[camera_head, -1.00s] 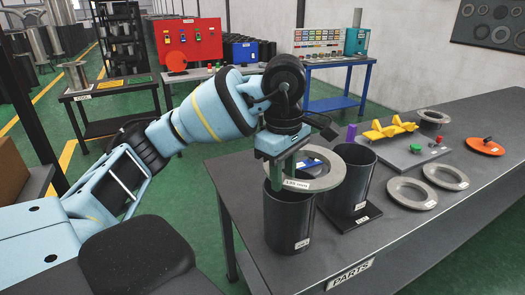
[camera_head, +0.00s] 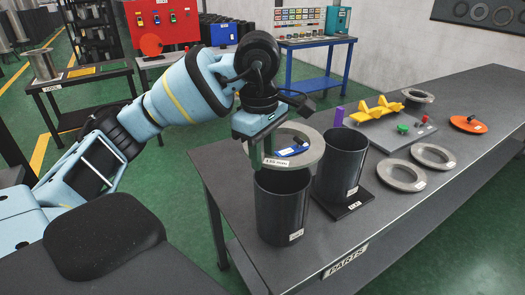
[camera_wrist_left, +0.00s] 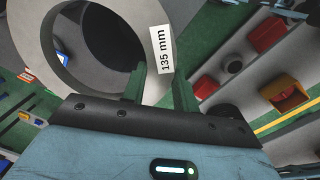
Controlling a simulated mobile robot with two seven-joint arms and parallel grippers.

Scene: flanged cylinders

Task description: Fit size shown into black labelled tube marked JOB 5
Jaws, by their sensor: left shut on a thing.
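My left gripper (camera_head: 262,153) is shut on a grey flange ring (camera_head: 315,148), gripping its near left edge. The ring is roughly level above the mouth of the front black tube (camera_head: 280,215), with a gap between them. In the left wrist view the fingers (camera_wrist_left: 162,88) pinch the ring (camera_wrist_left: 30,45) beside a white label (camera_wrist_left: 161,50) reading 135 mm. The front tube stands upright, open and empty-looking; its label is too small to read. A second black tube (camera_head: 338,170) stands behind right on a black labelled plate (camera_head: 352,207). My right gripper is out of view.
A grey panel with yellow cradle (camera_head: 376,108), buttons, a purple block (camera_head: 339,116) and an orange disc (camera_head: 468,124) are farther back. The table's right front is clear.

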